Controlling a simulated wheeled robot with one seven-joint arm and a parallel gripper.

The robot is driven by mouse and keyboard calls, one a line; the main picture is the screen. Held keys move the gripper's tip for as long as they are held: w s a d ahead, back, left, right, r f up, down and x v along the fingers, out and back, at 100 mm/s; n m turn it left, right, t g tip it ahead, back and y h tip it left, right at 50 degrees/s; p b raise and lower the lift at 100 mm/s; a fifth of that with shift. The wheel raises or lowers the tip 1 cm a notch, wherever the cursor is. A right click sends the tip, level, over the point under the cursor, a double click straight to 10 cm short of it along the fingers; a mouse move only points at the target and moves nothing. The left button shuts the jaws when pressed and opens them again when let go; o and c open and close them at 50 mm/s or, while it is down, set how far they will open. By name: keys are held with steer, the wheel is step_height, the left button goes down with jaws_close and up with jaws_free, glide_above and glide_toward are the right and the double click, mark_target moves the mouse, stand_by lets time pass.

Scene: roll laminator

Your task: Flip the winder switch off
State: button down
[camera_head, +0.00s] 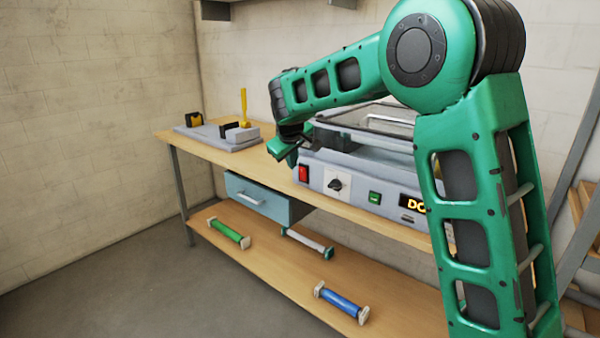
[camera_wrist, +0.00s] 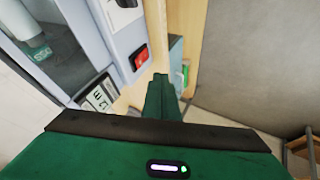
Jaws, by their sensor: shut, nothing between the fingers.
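The laminator (camera_head: 350,165) stands on the bench, with its controls on the front panel. At the panel's left end is a red rocker switch (camera_head: 303,174). A black rotary knob (camera_head: 336,185) and a small green switch (camera_head: 375,198) are to its right. I cannot read which is the winder switch. My gripper (camera_head: 288,155) is shut and empty, just left of and above the red switch. In the wrist view, my gripper's fingers (camera_wrist: 162,95) point down beside the red switch (camera_wrist: 140,58), seemingly apart from it. The knob (camera_wrist: 127,3) shows at the top edge.
A lit display (camera_head: 415,205) is at the panel's right, partly behind my arm. A grey base with a yellow lever (camera_head: 243,105) stands at the bench's left. A blue drawer (camera_head: 258,198) hangs below. Green (camera_head: 229,232), white (camera_head: 307,243) and blue (camera_head: 341,302) rolls lie on the lower shelf.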

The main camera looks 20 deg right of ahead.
mark_target(298, 169)
steer(key=shift+w+a, duration=0.25)
steer(key=shift+a, duration=0.15)
steer(key=shift+w+d+f, duration=0.85)
steer(key=shift+w+f, duration=0.35)
steer(key=shift+w, duration=0.2)
steer(key=shift+w+d+f, duration=0.8)
steer(key=shift+w+f, duration=0.35)
steer(key=shift+w, duration=0.3)
steer(key=shift+w+d+f, duration=0.85)
steer(key=shift+w+f, duration=0.35)
steer(key=shift+w, duration=0.2)
